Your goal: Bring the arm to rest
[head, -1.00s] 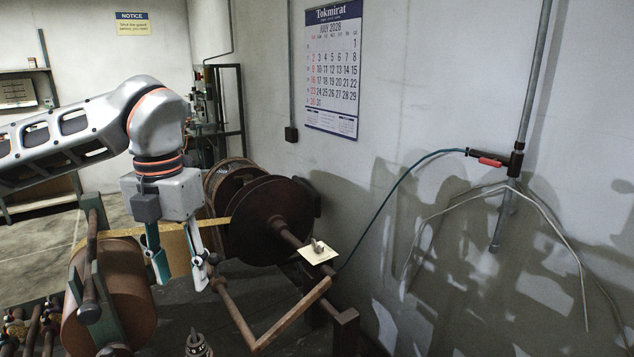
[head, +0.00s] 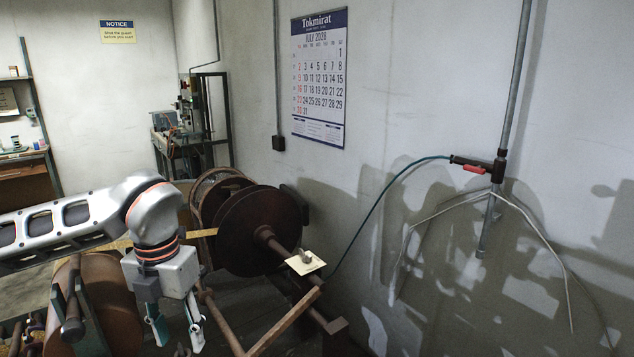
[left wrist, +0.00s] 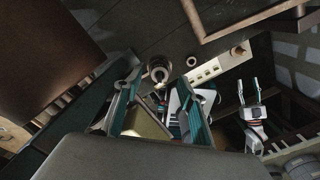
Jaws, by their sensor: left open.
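My left gripper (head: 176,336) hangs pointing down from the left arm, low in the head view. Its two fingers are apart with nothing between them. In the left wrist view the same open fingers (left wrist: 160,98) frame a cluttered area below, where a small ring-shaped part shows between them. A second gripper, which looks like my right one (left wrist: 249,92), shows at the right of that view with its fingers apart and empty. It cannot be made out in the head view.
A pale card (head: 305,264) rests by the shaft.

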